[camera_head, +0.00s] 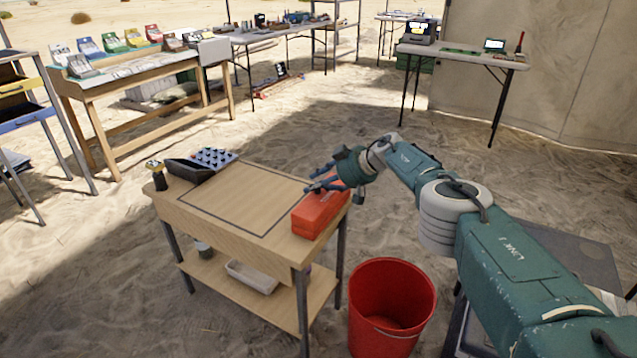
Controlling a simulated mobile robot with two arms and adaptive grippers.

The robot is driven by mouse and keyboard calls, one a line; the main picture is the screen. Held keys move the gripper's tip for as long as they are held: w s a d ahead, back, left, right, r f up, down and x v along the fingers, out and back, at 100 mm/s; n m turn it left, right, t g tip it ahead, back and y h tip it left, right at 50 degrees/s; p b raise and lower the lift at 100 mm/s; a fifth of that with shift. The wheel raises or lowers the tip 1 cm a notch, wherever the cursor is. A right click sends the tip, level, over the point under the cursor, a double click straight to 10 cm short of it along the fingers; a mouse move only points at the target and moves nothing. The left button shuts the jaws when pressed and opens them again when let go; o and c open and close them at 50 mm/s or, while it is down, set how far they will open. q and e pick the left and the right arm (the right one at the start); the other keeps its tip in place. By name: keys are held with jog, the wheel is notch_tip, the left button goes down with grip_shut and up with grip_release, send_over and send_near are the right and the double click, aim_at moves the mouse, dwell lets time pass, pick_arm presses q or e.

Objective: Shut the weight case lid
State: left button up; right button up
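An orange-red case (318,214) sits at the right end of the small wooden table; I take it for the weight case. My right gripper (316,182) is just above the case's far side. Its fingers look apart, with nothing clearly between them. I cannot tell whether it touches the case. My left gripper is not in view.
The small wooden table (225,205) has a clear outlined middle. A black tray (186,172) and a pegged board (214,157) stand at its far left. A red bucket (390,300) stands on the ground to the right. Other tables stand farther back.

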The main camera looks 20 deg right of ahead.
jog(key=shift+s+r, duration=0.1)
jog(key=shift+r, duration=0.2)
jog(key=shift+s+d+r, duration=0.2)
jog(key=shift+d+r, duration=0.15)
jog(key=shift+d, duration=0.15)
jog(key=v, duration=1)
jog(key=shift+s, duration=0.35)
